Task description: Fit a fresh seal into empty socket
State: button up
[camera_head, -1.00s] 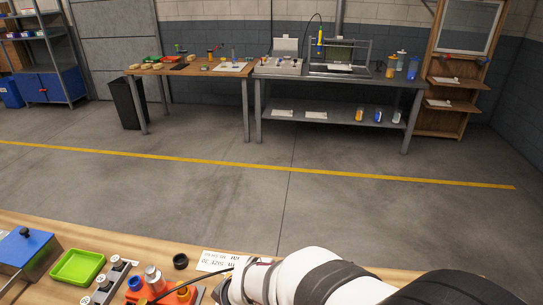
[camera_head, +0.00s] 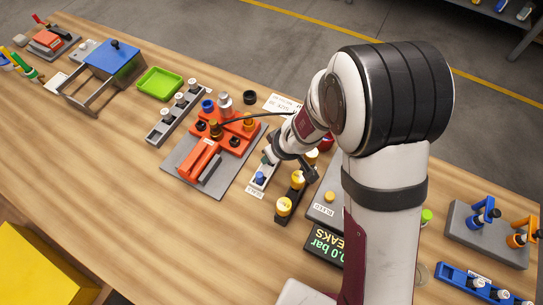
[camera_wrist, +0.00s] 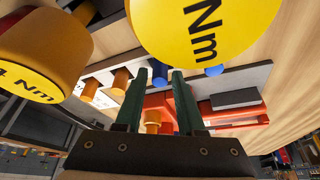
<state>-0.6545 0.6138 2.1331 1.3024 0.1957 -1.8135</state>
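My gripper (camera_wrist: 158,82) is open in the wrist view, with two dark green fingers apart. A small blue seal (camera_wrist: 160,70) shows beyond the gap between them; I cannot tell whether it touches a finger. In the head view, a blue seal (camera_head: 260,177) sits in a small grey tray (camera_head: 254,188) with a label. My gripper (camera_head: 290,166) is just right of this tray, partly hidden by my wrist. The orange fixture (camera_head: 224,137) stands on a grey plate to the left, with dark round sockets; I cannot tell which is empty.
Yellow-capped drivers (camera_head: 284,206) stand in a dark rack close to my gripper; a yellow cap (camera_wrist: 207,28) looms large in the wrist view. A black cable arches above the fixture. A green tray (camera_head: 160,84) lies farther left. The table's front left is clear.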

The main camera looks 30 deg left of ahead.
grip_shut()
notch_tip(320, 180, up, 10)
dwell(0.7)
